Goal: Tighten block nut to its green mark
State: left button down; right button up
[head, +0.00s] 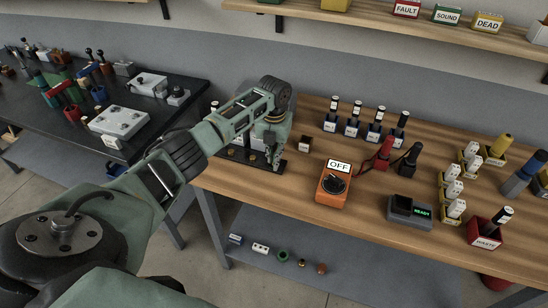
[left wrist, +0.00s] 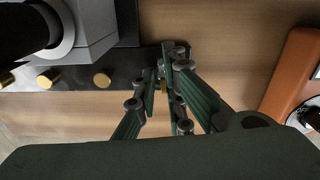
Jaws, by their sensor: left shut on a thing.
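My left gripper (head: 276,163) reaches down to the right end of a dark block (head: 247,160) on the wooden bench. In the left wrist view the fingers (left wrist: 164,88) are shut on a brass nut (left wrist: 163,85), of which only a sliver shows between them. More brass nuts (left wrist: 102,80) stand in a row to the left along the dark block's edge (left wrist: 70,84). I cannot make out a green mark; the fingers and arm hide the area around the gripped nut. My right gripper is not in view.
A grey READY device (head: 405,210) is farther right. Bare wood lies between block and meter.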

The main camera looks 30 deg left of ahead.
pick_arm(q)
jog(key=shift+w+r+m, duration=0.1)
jog(key=shift+r+m, duration=0.05)
jog(key=shift+m, duration=0.45)
jog(key=c, duration=1.8)
grip_release()
jog(key=shift+c, duration=0.2)
notch_tip(320, 180, up, 12)
